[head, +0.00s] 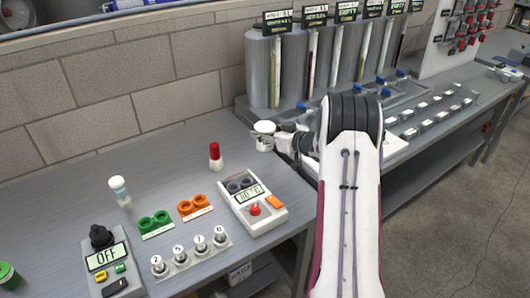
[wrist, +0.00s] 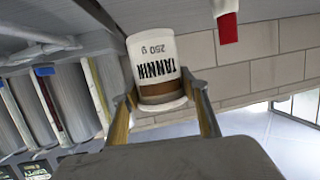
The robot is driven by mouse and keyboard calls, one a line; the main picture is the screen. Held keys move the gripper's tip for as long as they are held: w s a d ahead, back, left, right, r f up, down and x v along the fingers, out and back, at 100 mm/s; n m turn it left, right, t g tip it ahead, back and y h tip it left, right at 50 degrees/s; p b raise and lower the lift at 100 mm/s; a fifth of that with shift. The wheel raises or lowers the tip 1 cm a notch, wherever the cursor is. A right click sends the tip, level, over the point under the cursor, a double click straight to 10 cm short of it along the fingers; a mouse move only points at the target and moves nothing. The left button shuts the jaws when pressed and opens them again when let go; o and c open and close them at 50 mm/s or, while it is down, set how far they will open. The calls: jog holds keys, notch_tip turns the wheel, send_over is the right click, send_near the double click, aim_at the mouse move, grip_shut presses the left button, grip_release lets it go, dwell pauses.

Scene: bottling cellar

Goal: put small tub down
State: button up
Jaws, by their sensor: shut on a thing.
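The small tub (wrist: 158,62) is white with a brown band and reads "TANNIN 250 g". In the wrist view it sits between the two fingers of my gripper (wrist: 168,108), which is shut on it. The wrist picture is turned over, so the lettering appears upside down. I cannot tell the gap between tub and bench.
A red-capped bottle (head: 215,156) stands left of the tub. A white-capped vial (head: 120,191), green rings (head: 154,222), orange rings (head: 195,206), a device with a red button (head: 253,207) and an "OFF" controller (head: 105,262) are on the bench (head: 60,200). Grey tanks (head: 262,75) stand behind.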

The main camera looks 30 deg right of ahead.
aim_at(268, 149)
jog(key=shift+f, duration=1.85)
jog(key=shift+f, duration=0.1)
jog(key=shift+f, duration=1.75)
jog(key=shift+f, duration=0.15)
jog(key=o, duration=1.3)
jog(key=shift+v, duration=0.85)
jog(key=v, duration=1)
jog(key=shift+s, duration=0.15)
